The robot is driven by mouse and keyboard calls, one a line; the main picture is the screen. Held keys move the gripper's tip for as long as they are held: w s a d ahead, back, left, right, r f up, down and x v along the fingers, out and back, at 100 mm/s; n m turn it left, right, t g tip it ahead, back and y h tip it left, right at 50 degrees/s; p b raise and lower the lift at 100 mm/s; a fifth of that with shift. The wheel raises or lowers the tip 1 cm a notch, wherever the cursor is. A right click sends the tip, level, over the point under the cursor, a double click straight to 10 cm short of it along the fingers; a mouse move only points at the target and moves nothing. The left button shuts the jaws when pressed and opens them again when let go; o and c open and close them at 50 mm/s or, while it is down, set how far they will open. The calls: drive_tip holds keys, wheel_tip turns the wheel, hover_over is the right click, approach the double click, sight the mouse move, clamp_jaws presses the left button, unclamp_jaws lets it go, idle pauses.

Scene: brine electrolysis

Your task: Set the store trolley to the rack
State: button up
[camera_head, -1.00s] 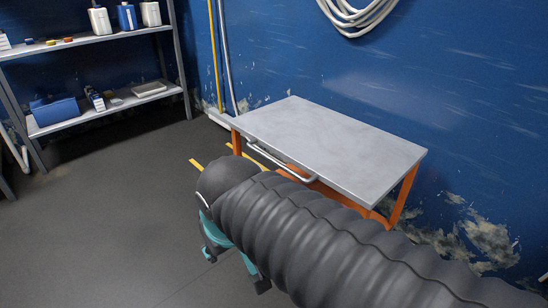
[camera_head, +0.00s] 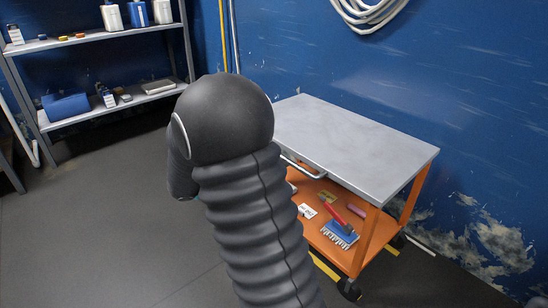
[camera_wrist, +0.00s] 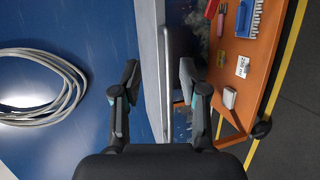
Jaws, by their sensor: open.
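The store trolley (camera_head: 350,135) stands against the blue wall, with a grey top, an orange frame and an orange lower shelf. Its pale handle bar (camera_head: 305,166) runs along the front edge of the top. In the wrist view the handle (camera_wrist: 169,85) runs between the two fingers of my gripper (camera_wrist: 158,78), which is open. Whether a finger touches the bar I cannot tell. In the head view my arm hides most of the gripper and part of the trolley's left side. The rack (camera_head: 100,118), a grey metal shelf unit, stands at the back left.
Bottles and a blue box (camera_head: 66,106) stand on the rack. A coiled hose (camera_head: 365,15) hangs on the wall. The floor (camera_head: 100,230) at left is clear.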

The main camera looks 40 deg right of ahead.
drive_tip(key=w+d+f+n+t+h, duration=0.1)
drive_tip(key=w+f+n+t+h, duration=0.35)
drive_tip(key=w+f, duration=0.6)
drive_tip(key=shift+m+t+h, duration=0.25)
drive_tip(key=shift+m+h, duration=0.3)
drive_tip(key=shift+m, duration=0.3)
drive_tip(key=x, duration=0.5)
drive_tip(key=r+x, duration=0.1)
drive_tip(key=x, duration=0.3)
drive_tip(key=w+x, duration=0.1)
drive_tip(key=x, duration=0.4)
drive_tip(key=shift+r, duration=0.4)
clamp_jaws()
